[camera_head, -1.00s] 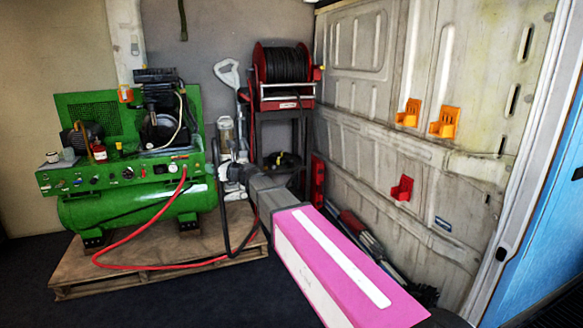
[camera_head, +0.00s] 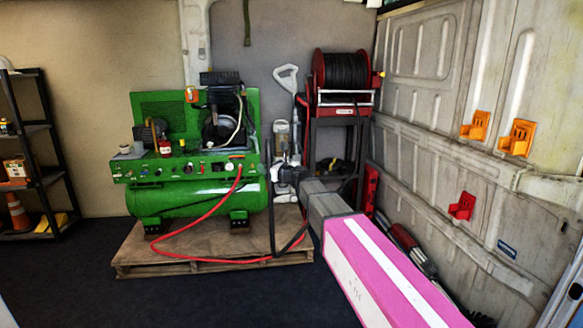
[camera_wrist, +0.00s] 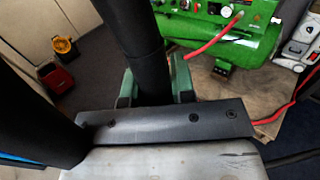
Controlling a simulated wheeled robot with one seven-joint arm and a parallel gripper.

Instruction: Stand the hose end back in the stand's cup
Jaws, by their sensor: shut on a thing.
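My gripper (camera_wrist: 153,88) is shut around a thick black tube (camera_wrist: 143,45), which looks like the hose end. The tube rises between the greenish fingertips in the wrist view. In the head view my gripper (camera_head: 284,177) is at the end of my grey and pink arm, in front of the upright vacuum. A black hose (camera_head: 271,220) hangs below it and loops back near the pallet's right end. I cannot make out the stand's cup for certain in either view. My arm hides part of the area behind it.
A green compressor (camera_head: 195,200) stands on a wooden pallet (camera_head: 150,258), with a red hose (camera_head: 170,239) looping across it. The upright vacuum (camera_head: 287,78) and red hose reel (camera_head: 345,70) are behind. A black shelf (camera_head: 40,130) is at left. Dark floor (camera_head: 70,285) is clear at front left.

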